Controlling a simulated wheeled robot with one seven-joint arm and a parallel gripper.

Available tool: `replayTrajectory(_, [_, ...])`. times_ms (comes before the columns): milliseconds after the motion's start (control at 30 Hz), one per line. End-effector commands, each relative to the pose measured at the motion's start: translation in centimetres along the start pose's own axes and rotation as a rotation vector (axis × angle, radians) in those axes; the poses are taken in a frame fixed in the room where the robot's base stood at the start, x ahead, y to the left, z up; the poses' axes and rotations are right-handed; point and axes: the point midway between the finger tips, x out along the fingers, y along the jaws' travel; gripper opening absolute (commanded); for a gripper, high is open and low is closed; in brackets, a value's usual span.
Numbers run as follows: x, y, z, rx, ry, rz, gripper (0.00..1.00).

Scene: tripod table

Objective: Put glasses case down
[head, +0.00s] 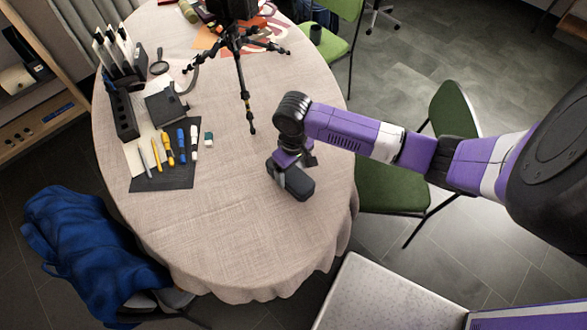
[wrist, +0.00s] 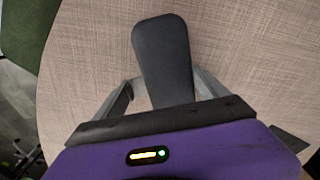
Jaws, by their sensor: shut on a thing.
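The glasses case (head: 297,184) is a dark grey, rounded, elongated box over the right part of the oval table. My gripper (head: 285,167) is shut on it from above, and the wrist hides part of the case in the head view. In the wrist view the case (wrist: 163,58) sticks out between the two grey fingers of my gripper (wrist: 163,92). Table cloth shows on both sides of it. I cannot tell whether its underside touches the cloth.
The table (head: 235,235) has a beige cloth, bare in front of and left of the case. Markers (head: 170,148) lie on a dark mat at the left. A black tripod (head: 240,45) stands at the back. Green chairs (head: 390,188) and a blue jacket (head: 80,250) flank the table.

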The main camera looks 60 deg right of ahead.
Motion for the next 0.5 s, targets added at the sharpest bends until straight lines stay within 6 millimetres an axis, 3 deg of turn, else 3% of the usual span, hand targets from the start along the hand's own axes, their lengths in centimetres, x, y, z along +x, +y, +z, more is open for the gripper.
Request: replayTrajectory(500, [0.99,0.00,-0.01,0.001,0.000,-0.001,0.33])
